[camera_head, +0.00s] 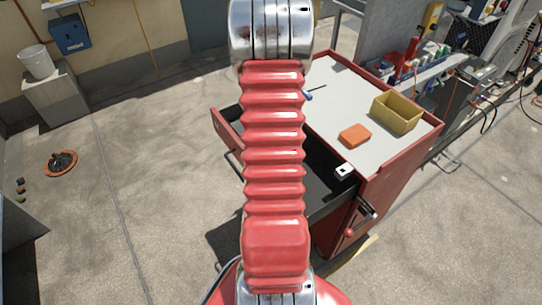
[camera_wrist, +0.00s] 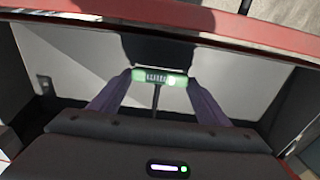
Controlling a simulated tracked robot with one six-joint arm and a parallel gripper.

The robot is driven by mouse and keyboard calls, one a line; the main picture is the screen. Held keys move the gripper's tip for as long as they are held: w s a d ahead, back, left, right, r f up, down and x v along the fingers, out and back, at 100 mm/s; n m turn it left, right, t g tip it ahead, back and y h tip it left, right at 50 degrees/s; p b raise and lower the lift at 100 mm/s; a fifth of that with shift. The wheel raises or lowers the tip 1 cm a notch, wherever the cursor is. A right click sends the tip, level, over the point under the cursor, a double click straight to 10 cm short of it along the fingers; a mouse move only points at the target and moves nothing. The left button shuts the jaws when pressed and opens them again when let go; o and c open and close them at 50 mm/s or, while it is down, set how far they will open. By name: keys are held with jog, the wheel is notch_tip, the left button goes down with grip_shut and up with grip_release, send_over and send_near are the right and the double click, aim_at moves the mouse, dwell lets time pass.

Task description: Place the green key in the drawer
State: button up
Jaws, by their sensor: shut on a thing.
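The green key (camera_wrist: 160,77) is a small green bar with pale markings, held between the two dark purple fingers of my gripper (camera_wrist: 161,80). In the wrist view it is seen against a pale, partly shadowed surface, and a red edge (camera_wrist: 200,22) crosses the top. I cannot tell how far it is above that surface. The drawer (camera_head: 225,130) is pulled out from the red cabinet in the head view, with a dark interior. My red arm covers its middle and hides my gripper and the key there.
The red cabinet has a grey top (camera_head: 335,85) with an orange block (camera_head: 355,136) and a yellow bin (camera_head: 396,113). A small white block (camera_head: 344,171) is at the drawer's right end. Open concrete floor lies left. A cluttered bench (camera_head: 430,70) stands behind on the right.

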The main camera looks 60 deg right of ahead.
jog(key=shift+f, duration=1.65)
jog(key=shift+f, duration=0.1)
jog(key=o, duration=1.1)
jog(key=shift+o, duration=0.2)
jog(key=r, duration=1.1)
jog(key=shift+w+a+r, duration=0.15)
jog(key=shift+a+r, duration=0.15)
jog(key=shift+r, duration=0.35)
